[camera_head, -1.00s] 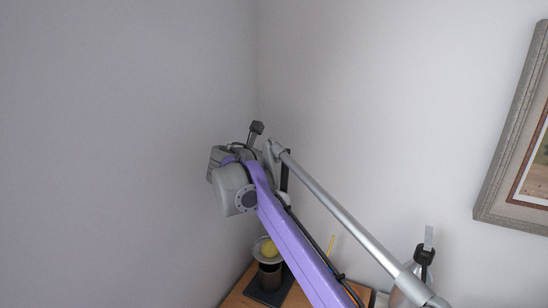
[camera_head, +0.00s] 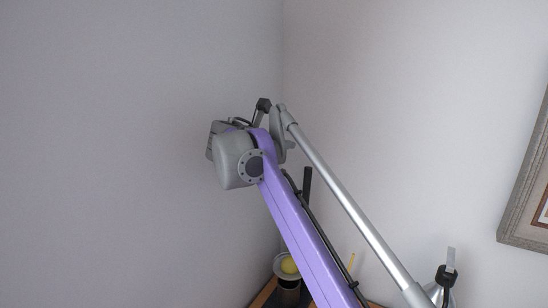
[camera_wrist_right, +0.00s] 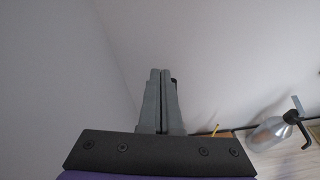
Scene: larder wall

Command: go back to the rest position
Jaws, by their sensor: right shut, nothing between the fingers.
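My right gripper (camera_wrist_right: 160,74) shows in the right wrist view with its two grey fingers pressed together and nothing between them. The fingers point at bare wall. In the head view my purple right arm rises from the bottom right to a grey joint in front of the wall corner. The fingers cannot be clearly made out there. My left gripper is in neither view.
A dish with a yellow thing (camera_head: 289,265) stands on a dark cup (camera_head: 289,295) at the bottom, beside a wooden surface (camera_head: 264,294). A picture frame (camera_head: 524,200) hangs at right.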

